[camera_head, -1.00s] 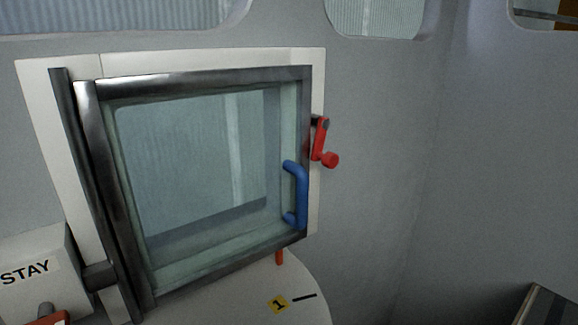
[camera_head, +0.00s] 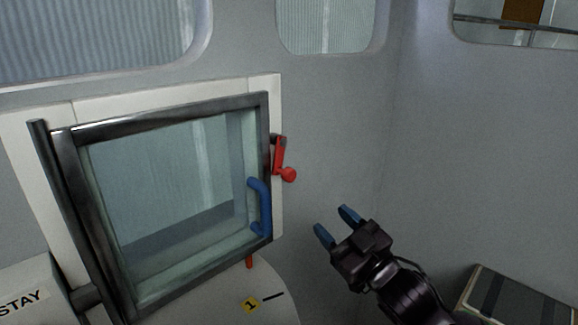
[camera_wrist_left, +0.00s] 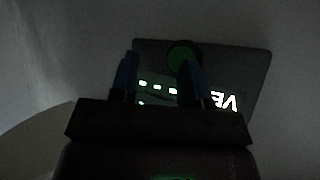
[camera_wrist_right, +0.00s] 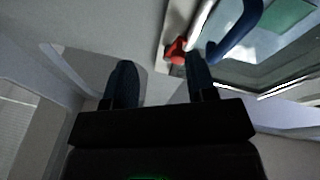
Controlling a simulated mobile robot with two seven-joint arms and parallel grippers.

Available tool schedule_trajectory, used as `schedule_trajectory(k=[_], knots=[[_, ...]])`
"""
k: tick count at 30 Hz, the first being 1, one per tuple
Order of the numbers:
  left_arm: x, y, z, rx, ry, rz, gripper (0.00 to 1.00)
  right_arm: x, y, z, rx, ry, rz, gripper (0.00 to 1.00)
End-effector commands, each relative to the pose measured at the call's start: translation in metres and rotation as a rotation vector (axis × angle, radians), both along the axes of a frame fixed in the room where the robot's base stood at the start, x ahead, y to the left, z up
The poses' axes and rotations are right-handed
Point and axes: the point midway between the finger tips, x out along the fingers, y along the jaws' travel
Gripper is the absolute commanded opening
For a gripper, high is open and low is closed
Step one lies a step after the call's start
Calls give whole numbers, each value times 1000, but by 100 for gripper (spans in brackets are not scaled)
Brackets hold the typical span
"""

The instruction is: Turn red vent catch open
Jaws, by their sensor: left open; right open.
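The red vent catch (camera_head: 279,157) is on the right side of the vent window's dark frame (camera_head: 268,110) in the head view. Its arm hangs down and ends in a round red knob. My right gripper (camera_head: 337,222) is open and empty, apart from the catch, below and to the right of it. In the right wrist view the red catch (camera_wrist_right: 175,50) shows beyond the right fingertip. My left gripper (camera_wrist_left: 158,75) is open, in front of a dark panel with lit marks (camera_wrist_left: 240,75); it is not in the head view.
A blue handle (camera_head: 264,208) stands out from the window's right side, left of the catch. A red peg (camera_head: 249,262) is below the frame, near a round white surface with a yellow "1" label (camera_head: 250,305). A dark-topped box (camera_head: 520,295) is at lower right. The wall right of the catch is clear.

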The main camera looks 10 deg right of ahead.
Motion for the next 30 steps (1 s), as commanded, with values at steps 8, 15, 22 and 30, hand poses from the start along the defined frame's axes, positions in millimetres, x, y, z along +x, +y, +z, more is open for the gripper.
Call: schedule_trajectory(k=[8, 15, 22, 30], knots=[[-5, 1, -7, -1, 11, 3, 43, -22, 21, 40, 155, -45, 160, 52], [-1, 0, -3, -1, -1, 0, 43, -18, 25, 44, 206, -27, 185, 52], [4, -1, 6, -1, -15, -2, 43, 5, 40, 57, 204, -31, 184, 52], [6, -1, 13, -1, -19, -2, 43, 40, 62, 73, 204, -29, 183, 52]])
